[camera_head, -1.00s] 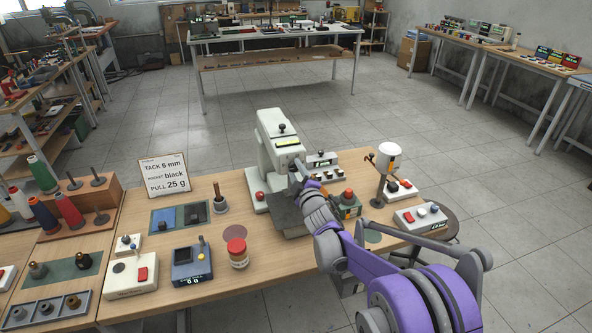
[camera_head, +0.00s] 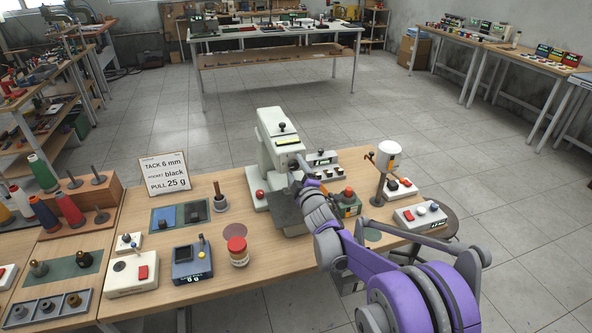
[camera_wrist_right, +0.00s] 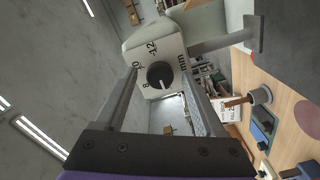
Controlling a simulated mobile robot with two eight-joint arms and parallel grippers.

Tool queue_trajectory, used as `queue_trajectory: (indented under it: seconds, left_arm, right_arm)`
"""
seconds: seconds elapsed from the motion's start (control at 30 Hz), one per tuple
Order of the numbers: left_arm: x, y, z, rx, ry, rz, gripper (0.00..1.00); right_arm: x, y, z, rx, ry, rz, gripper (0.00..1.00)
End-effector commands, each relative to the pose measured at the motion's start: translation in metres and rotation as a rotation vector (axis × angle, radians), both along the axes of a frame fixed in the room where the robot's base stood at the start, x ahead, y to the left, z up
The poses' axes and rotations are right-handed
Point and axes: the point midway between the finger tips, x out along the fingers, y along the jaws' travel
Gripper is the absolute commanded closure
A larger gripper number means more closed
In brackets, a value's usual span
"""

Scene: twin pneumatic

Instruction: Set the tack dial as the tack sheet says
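The tack sheet (camera_head: 164,174) stands on the table left of the sewing machine (camera_head: 273,150) and reads TACK 6 mm, POCKET black, PULL 25 g. In the right wrist view the tack dial (camera_wrist_right: 159,75) is a dark round knob on the machine's pale face, with 8, 10, 12 and mm printed around it. A light pointer mark shows on the knob's lower part; the 6 is not visible. My right gripper (camera_wrist_right: 160,72) is open, its fingers on either side of the dial; contact is unclear. In the head view my right gripper (camera_head: 297,172) hides the dial. My left gripper is not in view.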

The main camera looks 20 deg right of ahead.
Motion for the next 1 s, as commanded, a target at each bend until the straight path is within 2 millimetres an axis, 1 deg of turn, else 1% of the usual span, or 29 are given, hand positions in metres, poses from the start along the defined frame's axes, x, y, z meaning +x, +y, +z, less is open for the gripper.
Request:
queue_trajectory:
  seconds: [0.17,0.27,0.37,0.6,0.7,0.83,1.0]
  left_arm:
    - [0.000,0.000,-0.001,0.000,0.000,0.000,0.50]
    - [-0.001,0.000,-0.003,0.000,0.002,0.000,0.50]
    - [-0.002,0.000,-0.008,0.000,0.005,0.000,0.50]
    - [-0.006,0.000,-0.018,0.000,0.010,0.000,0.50]
    - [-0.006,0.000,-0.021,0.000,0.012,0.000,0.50]
    - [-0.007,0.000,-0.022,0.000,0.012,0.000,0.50]
    - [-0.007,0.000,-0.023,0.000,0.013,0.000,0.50]
  right_arm:
    - [-0.002,0.000,0.000,0.001,0.000,0.000,0.29]
    - [-0.011,-0.001,-0.001,0.001,0.000,0.000,0.29]
    - [-0.028,-0.001,-0.001,0.001,0.000,-0.001,0.29]
    - [-0.077,-0.003,-0.002,0.001,0.000,0.000,0.29]
    - [-0.092,-0.003,-0.001,0.000,0.000,0.000,0.29]
    - [-0.104,-0.004,-0.001,0.000,0.000,0.000,0.29]
    - [-0.109,-0.004,0.000,0.000,0.000,0.000,0.29]
